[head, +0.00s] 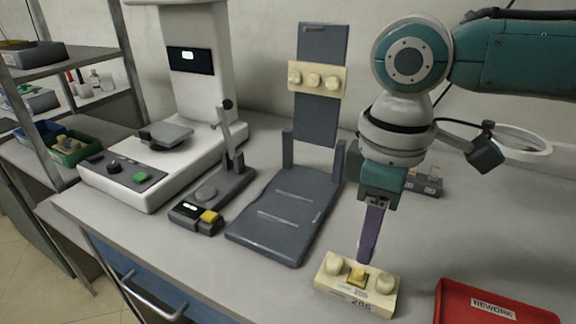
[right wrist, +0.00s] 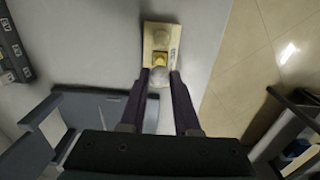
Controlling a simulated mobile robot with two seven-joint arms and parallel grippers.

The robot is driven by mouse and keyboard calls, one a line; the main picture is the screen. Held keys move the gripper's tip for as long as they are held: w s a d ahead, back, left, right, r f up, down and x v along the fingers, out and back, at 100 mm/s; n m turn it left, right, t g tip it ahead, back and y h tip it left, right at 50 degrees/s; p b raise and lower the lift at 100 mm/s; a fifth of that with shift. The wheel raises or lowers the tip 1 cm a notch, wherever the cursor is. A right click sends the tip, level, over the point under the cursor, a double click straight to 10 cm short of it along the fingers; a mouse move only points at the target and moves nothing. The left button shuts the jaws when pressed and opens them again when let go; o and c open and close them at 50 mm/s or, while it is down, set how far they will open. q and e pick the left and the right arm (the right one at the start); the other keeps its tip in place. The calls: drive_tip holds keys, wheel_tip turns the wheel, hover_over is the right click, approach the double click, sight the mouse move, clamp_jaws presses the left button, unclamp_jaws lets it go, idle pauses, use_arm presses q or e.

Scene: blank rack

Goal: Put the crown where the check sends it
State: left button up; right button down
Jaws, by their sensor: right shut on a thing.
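My right gripper (head: 366,256) points down just above the numbered model block (head: 340,290). In the right wrist view its fingers (right wrist: 160,76) stand either side of a pale rounded piece (right wrist: 159,79), which looks like the crown. In the head view the near finger hides this piece. The block carries a pale tooth at each end and a small yellow piece (head: 357,276) in the middle. The block also shows in the right wrist view (right wrist: 150,32). A red REWORK tray (head: 455,297) lies at the front right. My left gripper is not in view.
A slate stand (head: 262,232) holds another toothed block (head: 317,78) on its upright. Left of it are a small lever device (head: 232,180) with a lit display and a large white machine (head: 195,60). A shelf rack (head: 62,110) with bins stands at the far left.

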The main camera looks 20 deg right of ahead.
drive_tip(key=shift+f+b, duration=0.6)
drive_tip(key=shift+f, duration=0.9)
drive_tip(key=shift+p, duration=0.5)
drive_tip(key=shift+p, duration=0.4)
idle(0.4)
drive_tip(key=shift+p, duration=0.35)
